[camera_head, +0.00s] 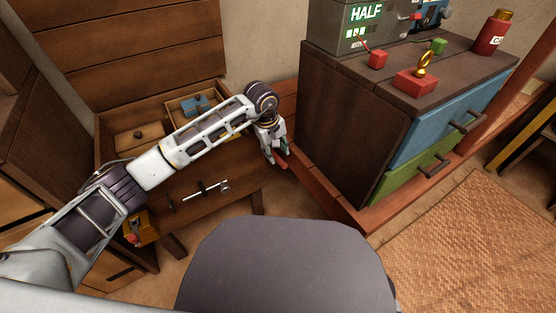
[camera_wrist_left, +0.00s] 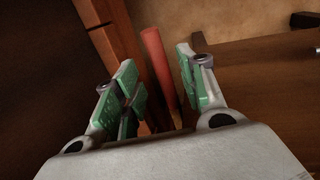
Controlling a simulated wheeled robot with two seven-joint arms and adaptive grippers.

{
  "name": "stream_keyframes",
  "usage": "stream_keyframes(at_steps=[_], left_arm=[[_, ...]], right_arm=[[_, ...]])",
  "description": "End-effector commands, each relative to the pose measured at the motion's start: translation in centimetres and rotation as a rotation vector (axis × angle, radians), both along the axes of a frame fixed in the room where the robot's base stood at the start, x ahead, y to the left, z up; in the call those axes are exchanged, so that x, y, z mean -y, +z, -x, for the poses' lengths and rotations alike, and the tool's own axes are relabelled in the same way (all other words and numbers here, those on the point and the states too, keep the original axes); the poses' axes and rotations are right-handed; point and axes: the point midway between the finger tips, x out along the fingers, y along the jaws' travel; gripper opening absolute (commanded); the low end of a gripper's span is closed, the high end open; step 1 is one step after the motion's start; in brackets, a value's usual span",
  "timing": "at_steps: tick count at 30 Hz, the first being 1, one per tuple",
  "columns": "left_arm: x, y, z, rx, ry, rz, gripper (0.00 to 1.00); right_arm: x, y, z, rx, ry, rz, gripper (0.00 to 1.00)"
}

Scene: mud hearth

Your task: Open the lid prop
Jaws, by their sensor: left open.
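A wooden chest (camera_head: 103,139) stands at the left, with its broad plank lid (camera_head: 140,50) raised behind it. A red rod (camera_wrist_left: 155,50) lies between the two green-padded fingers of my left gripper (camera_wrist_left: 158,68) in the wrist view; it may be the lid prop, but I cannot tell. In the head view my left gripper (camera_head: 275,156) points down beside the chest's right side, and a short red end (camera_head: 284,166) shows at its fingertips. The jaws are open. Whether a finger touches the rod is unclear. My left arm hides part of the chest. My right gripper is out of view.
A dark cabinet (camera_head: 345,125) with blue and green drawers stands to the right. On it are a grey "HALF" box (camera_head: 357,38), red blocks and a red canister (camera_head: 490,35). A metal bar (camera_head: 200,192) is on the chest front. A woven mat (camera_head: 480,235) covers the floor at right.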

Motion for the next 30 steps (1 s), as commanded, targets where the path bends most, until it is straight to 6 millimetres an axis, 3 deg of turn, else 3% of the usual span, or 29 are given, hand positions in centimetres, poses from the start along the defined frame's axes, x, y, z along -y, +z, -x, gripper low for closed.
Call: stream_keyframes(at_steps=[10,24,30], left_arm=[[0.5,-3.5,-0.4,-0.001,0.001,0.001,0.41],[0.6,-4.1,-0.5,0.0,0.0,0.0,0.41],[0.6,-4.1,-0.5,0.0,0.0,0.0,0.18]], right_arm=[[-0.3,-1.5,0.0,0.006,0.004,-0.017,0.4],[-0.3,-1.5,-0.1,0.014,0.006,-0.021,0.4],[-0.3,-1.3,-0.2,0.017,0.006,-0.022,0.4]])
